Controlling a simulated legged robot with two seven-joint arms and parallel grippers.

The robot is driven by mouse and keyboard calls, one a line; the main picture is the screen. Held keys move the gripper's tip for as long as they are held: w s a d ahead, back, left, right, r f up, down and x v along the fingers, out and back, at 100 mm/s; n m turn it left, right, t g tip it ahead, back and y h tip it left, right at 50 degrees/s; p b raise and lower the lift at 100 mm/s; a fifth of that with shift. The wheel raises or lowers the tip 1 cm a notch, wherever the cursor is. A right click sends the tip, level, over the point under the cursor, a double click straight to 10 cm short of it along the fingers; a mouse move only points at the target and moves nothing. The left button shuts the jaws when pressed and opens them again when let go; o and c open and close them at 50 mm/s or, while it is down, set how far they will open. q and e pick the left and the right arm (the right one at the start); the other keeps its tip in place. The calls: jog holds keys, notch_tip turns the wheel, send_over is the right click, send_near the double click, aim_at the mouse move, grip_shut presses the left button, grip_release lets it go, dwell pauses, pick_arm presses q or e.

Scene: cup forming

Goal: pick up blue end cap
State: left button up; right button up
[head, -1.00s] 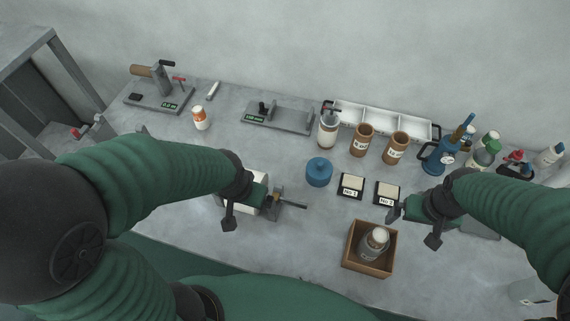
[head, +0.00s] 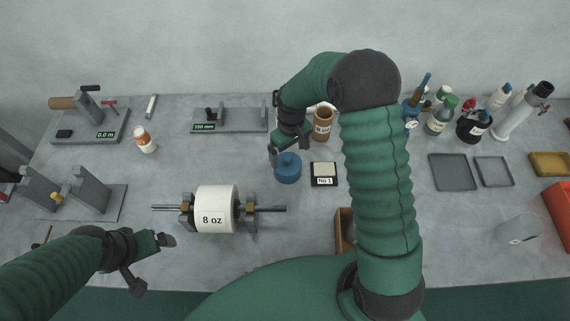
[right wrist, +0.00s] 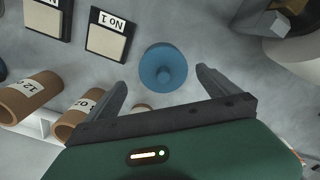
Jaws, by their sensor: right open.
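In the right wrist view the blue end cap (right wrist: 163,68) lies ahead of and between the open fingers. My right gripper (head: 288,148) is open and empty, just above and behind the cap; its fingers also show in the right wrist view (right wrist: 160,88). My left gripper (head: 165,240) is at the lower left, away from the cap; its finger opening is too small to tell.
A white roll marked 8 oz (head: 213,208) sits on a stand with a rod left of the cap. A No 1 pad (head: 324,173) is close on the right. Brown cups (right wrist: 32,97) stand nearby. A wooden box (head: 344,232) is partly hidden by my right arm.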

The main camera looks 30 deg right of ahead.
aim_at(289, 158)
jog(key=f, duration=0.3)
jog(key=shift+w+f, duration=0.2)
jog(key=shift+w+a+f, duration=0.1)
jog(key=shift+f, duration=0.25)
jog(key=f, duration=0.1)
jog(key=f+p, duration=0.2)
jog(key=f, duration=0.1)
jog(key=shift+a, duration=0.25)
jog(key=shift+f, duration=0.3)
jog(key=shift+w+d+f, duration=0.1)
jog(key=shift+f, duration=0.05)
pick_arm(q)
jog(key=shift+w+a+r, duration=0.1)
jog(key=shift+w+r, duration=0.05)
jog(key=shift+r, duration=0.35)
jog(key=shift+w+a+r, duration=0.1)
jog(key=shift+r, duration=0.35)
pick_arm(e)
jog(key=c, duration=1.1)
